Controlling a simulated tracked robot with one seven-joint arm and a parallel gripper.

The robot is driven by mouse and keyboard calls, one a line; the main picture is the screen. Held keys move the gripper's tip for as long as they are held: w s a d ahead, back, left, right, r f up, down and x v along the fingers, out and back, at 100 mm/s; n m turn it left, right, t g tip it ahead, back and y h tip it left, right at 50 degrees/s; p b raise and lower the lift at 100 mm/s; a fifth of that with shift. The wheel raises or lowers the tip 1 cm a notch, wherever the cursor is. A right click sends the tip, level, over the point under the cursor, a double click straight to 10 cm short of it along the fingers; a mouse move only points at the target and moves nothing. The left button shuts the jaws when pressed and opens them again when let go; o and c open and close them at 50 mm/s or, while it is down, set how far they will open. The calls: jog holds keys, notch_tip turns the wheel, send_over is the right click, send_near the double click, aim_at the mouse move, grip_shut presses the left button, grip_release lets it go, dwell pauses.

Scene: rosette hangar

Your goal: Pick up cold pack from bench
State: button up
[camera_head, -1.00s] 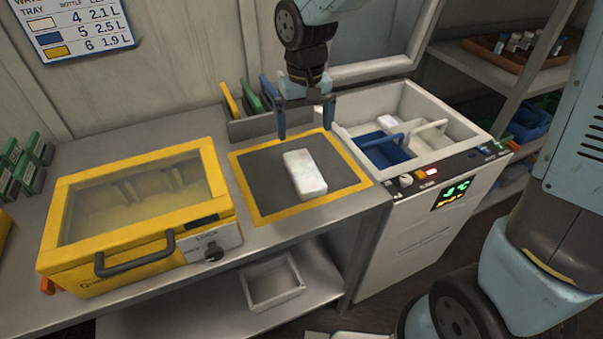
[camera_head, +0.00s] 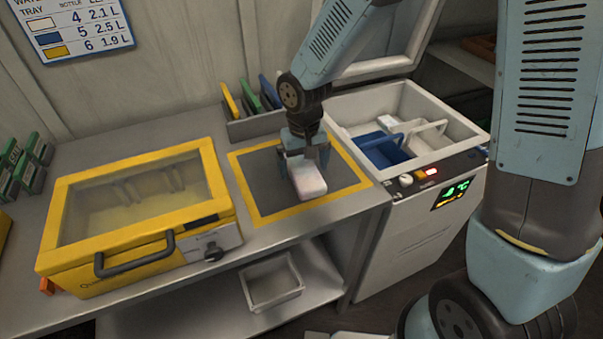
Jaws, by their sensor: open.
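The cold pack (camera_head: 309,186) is a white, rounded block lying on the dark mat with a yellow border (camera_head: 262,206) on the bench (camera_head: 170,134). My gripper (camera_head: 305,162) is low over the mat, pointing down, with its open fingers around the far part of the pack. The gripper hides the pack's far end. I cannot tell whether the fingers touch it.
A yellow case with a clear lid (camera_head: 140,215) stands left of the mat. An open white cooler (camera_head: 400,120) with blue and white trays stands to the right. A rack of coloured folders (camera_head: 255,120) is behind the mat.

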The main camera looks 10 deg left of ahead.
jog(key=shift+f, duration=0.45)
jog(key=c, duration=1.3)
